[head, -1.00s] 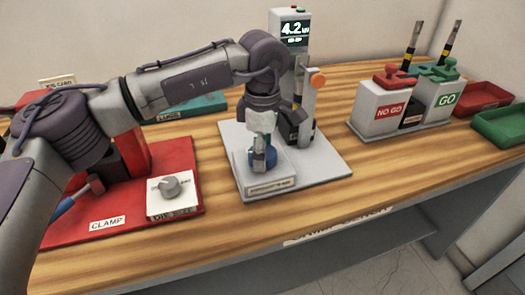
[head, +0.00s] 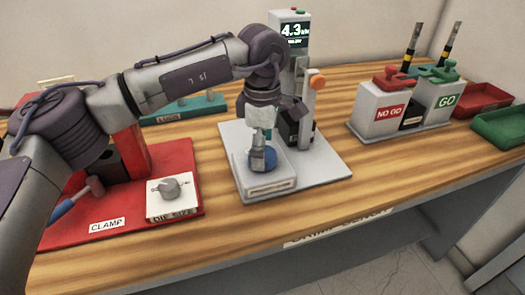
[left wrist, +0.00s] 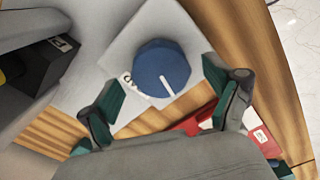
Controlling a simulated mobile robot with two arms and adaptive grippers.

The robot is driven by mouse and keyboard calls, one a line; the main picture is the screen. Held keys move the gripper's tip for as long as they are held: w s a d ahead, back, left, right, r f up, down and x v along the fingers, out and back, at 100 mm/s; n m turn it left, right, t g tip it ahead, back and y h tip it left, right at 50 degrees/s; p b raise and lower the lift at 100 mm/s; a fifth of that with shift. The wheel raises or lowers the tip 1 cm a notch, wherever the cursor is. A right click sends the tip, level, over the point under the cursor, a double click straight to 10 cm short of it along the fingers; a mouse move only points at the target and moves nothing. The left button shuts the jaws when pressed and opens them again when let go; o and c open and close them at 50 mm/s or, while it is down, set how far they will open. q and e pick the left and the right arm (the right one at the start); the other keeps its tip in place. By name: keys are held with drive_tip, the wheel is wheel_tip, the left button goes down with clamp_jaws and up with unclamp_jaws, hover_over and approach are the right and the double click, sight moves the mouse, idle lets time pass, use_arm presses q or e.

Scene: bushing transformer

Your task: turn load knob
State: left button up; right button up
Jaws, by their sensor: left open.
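The blue load knob (head: 264,160) sits on the light grey base of the tester with the digital display (head: 294,34). In the left wrist view the knob (left wrist: 160,62) is round and faceted, with a white pointer line towards the lower right of the picture. My left gripper (head: 262,143) is directly over the knob, pointing down. In the left wrist view its fingers (left wrist: 164,76) are open, one on each side of the knob, with gaps visible. I cannot tell how far down they reach. The display reads about 4.3. My right gripper is not in view.
A red clamp plate (head: 120,218) with a grey die size knob (head: 171,188) lies to the left. An orange-tipped lever (head: 314,100) stands behind the knob. NO GO (head: 388,108) and GO (head: 440,100) boxes and red and green trays are at the right. Bare wood lies in front.

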use_arm(q)
wheel_tip(320, 180, up, 11)
idle(0.3)
